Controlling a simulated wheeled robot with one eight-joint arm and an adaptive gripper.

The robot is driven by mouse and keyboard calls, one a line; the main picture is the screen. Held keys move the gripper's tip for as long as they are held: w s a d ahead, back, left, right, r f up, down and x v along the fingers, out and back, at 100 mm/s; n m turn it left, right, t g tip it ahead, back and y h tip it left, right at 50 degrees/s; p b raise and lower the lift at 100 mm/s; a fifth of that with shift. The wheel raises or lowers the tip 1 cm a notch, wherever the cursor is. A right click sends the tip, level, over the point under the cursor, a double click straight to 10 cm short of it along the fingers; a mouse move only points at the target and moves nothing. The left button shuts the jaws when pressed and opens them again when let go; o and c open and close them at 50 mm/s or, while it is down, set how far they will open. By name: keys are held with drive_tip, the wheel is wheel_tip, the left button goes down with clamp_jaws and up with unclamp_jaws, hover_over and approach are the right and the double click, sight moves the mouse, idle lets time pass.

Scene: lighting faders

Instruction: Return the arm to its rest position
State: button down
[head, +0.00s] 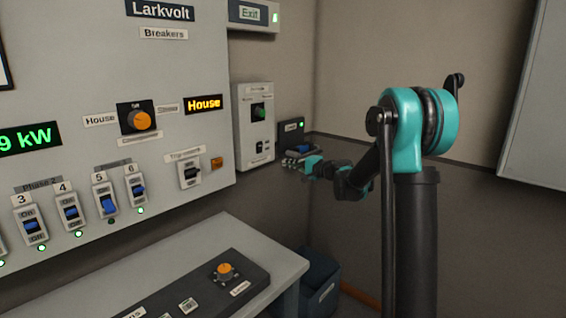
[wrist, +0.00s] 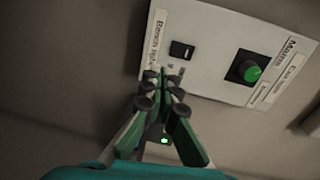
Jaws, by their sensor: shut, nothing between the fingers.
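My arm stands at the right of the head view, its teal and black upper part bent down and forward to the left. My gripper (head: 298,160) is just below a small dark box (head: 291,133) with a green light on the wall. In the wrist view my gripper (wrist: 166,76) is shut and empty, its fingertips close together. Its tips overlap the edge of a white wall panel (wrist: 210,60) in that picture. Whether they touch the panel cannot be told.
The white panel (head: 241,133) carries a green knob (head: 258,112) and a small switch. A large breaker board (head: 60,120) is at left. Below it stands a bench (head: 210,238) with a dark control console (head: 190,295). A blue bin (head: 321,280) is on the floor.

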drive_tip(key=shift+d, duration=0.1)
drive_tip(key=s+d+f+n+g+h, duration=0.2)
drive_tip(key=s+d+f+h, duration=0.2)
drive_tip(key=s, duration=1.1)
drive_tip(key=s+d+f+n+g+h, duration=0.2)
drive_tip(key=s+d+f+n+h, duration=0.1)
drive_tip(key=s+d+f, duration=0.8)
drive_tip(key=s+d+f+n+g+h, duration=0.2)
drive_tip(key=s+d+f+h, duration=0.4)
drive_tip(key=s, duration=1.2)
drive_tip(key=d+f, duration=0.1)
drive_tip(key=d, duration=0.2)
drive_tip(key=shift+s+f+n, duration=0.3)
drive_tip(key=shift+s+f, duration=0.05)
